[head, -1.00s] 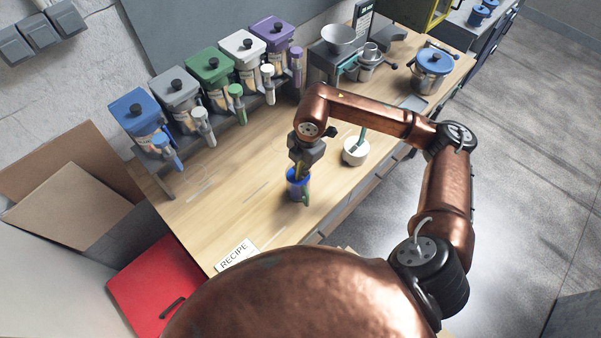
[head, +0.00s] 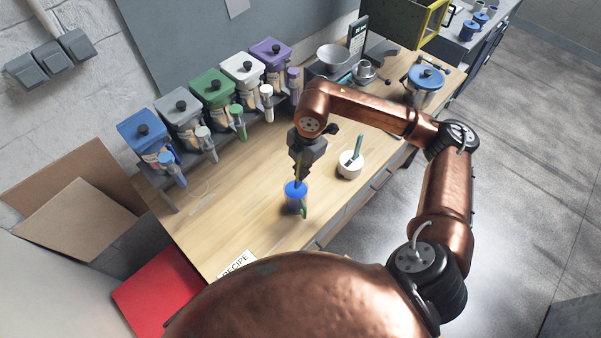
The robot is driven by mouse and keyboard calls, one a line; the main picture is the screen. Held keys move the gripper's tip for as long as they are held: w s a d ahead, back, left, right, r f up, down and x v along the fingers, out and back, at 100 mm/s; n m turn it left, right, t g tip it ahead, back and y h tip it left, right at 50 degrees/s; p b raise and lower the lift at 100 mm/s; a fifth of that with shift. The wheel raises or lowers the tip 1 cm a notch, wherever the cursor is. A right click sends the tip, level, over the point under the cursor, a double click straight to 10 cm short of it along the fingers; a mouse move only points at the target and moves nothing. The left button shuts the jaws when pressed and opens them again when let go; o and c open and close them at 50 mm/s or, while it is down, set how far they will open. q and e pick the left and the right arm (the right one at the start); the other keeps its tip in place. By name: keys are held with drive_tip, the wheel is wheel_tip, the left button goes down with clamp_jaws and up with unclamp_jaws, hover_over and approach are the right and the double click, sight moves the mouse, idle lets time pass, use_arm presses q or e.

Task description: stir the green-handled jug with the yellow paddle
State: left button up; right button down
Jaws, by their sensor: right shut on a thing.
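The jug (head: 293,205) is small and blue, with a green handle (head: 304,211) on its front right side. It stands upright on the wooden bench. My right gripper (head: 301,168) is above the jug, pointing down, and is shut on the yellow paddle (head: 298,174). The paddle's thin shaft runs down to the jug's mouth. Its lower end is hidden or too small to make out, so I cannot tell how deep it sits. My left gripper is not in view.
A row of lidded dispensers (head: 211,88) lines the back wall. A blue-lidded pot (head: 424,88) stands far right. A recipe card (head: 238,263) lies near the front. Bench left of the jug is clear.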

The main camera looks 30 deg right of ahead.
sight(301, 162)
drive_tip(key=shift+r, duration=0.1)
idle(0.5)
drive_tip(key=shift+r+p, duration=1.35)
drive_tip(key=shift+r, duration=1.2)
